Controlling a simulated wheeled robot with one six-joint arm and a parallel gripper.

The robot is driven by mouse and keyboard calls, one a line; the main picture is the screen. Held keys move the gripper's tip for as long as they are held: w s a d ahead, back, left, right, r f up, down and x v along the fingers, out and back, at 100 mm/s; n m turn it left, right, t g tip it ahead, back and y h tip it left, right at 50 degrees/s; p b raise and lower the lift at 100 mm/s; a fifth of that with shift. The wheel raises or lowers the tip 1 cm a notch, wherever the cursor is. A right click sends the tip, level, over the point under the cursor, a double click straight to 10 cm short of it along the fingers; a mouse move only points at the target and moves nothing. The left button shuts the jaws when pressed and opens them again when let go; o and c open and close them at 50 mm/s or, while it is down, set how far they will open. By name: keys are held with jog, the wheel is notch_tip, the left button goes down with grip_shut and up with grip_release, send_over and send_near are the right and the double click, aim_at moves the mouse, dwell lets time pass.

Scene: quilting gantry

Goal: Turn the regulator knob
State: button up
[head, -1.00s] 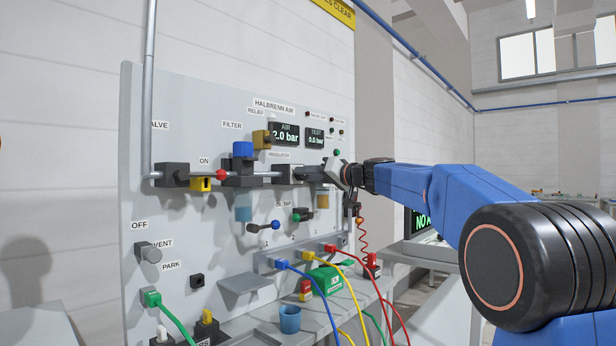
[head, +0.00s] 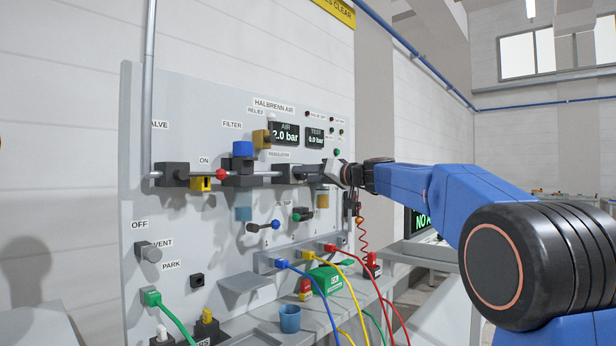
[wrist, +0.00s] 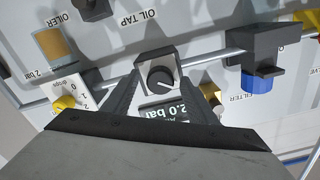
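The regulator knob (wrist: 160,78) is a round black knob with a white mark, on the front of a grey block. The wrist view shows it between the two fingers of my gripper (wrist: 163,92), with light gaps at its sides; the fingers look open and not touching it. In the head view my gripper (head: 312,172) points at the regulator block (head: 283,174) on the panel, and the knob itself is hidden there. The AIR display (head: 285,135) above reads 2.0 bar; the TEST display (head: 315,138) reads 0.0 bar.
A pipe joins the regulator to the blue-topped filter (head: 243,150) and the valve (head: 172,175) at left. The oil tap lever (head: 263,226) is below. Coloured hoses (head: 355,285) hang from the lower manifold, and a blue cup (head: 290,318) stands on the shelf.

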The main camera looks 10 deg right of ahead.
jog(key=shift+s+d, duration=0.1)
jog(key=v, duration=1.7)
jog(key=shift+s, duration=0.1)
jog(key=s+a+f+m+g+h, duration=0.1)
jog(key=s+a+f+g+h, duration=0.3)
jog(key=s+f, duration=0.75)
jog(key=s+a+f+g, duration=0.3)
jog(key=s+a+f, duration=0.45)
jog(key=f, duration=0.65)
jog(key=s+d+f+g+h, duration=0.1)
jog(key=s+d+f+h, duration=0.2)
jog(key=s+f, duration=0.8)
jog(key=s+d+f+m+g+h, duration=0.1)
jog(key=s+d+f+h, duration=0.2)
jog(key=s+f, duration=0.9)
jog(key=shift+d+g+h, duration=0.3)
jog(key=shift+d+g, duration=0.1)
jog(key=shift+d, duration=0.55)
